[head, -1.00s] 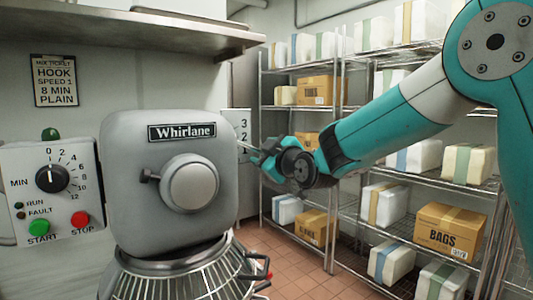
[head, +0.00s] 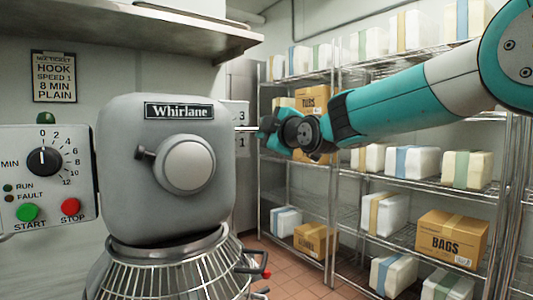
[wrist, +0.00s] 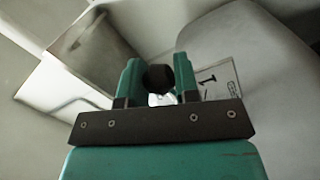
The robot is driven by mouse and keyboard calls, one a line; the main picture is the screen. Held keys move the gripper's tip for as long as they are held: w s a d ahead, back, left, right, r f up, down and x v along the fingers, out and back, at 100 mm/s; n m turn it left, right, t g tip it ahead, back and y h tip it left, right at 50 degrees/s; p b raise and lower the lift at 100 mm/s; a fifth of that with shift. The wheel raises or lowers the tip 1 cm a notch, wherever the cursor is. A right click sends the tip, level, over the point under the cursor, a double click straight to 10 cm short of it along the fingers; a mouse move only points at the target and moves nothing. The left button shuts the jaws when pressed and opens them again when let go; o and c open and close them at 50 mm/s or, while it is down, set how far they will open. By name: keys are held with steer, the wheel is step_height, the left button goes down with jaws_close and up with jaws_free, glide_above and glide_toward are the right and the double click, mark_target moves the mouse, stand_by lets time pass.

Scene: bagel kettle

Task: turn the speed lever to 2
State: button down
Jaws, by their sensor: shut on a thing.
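The speed lever (head: 246,129) is a thin pale rod coming out of the right side of the grey Whirlane mixer (head: 160,190). It lies about level, across the number plate (head: 242,115). The 3 shows above the rod and the 1 below it; the spot between them, where the 2 would be, is covered. My gripper (head: 264,128) is at the lever's outer end. In the wrist view the lever's dark round knob (wrist: 158,78) sits between my two green fingers, which are shut on it. The 1 on the plate shows to the right of the fingers.
A control panel (head: 80,190) with a dial and green and red buttons is at the left. Wire shelves (head: 400,185) with boxes stand behind my arm. A steel shelf (head: 120,40) hangs above the mixer.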

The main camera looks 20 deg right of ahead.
steer(key=shift+r, duration=0.2)
steer(key=c, duration=0.9)
jaws_free()
steer(key=shift+o, duration=0.2)
steer(key=shift+s+f, duration=0.1)
steer(key=p+v, duration=0.2)
steer(key=v, duration=1.5)
steer(key=shift+s, duration=0.1)
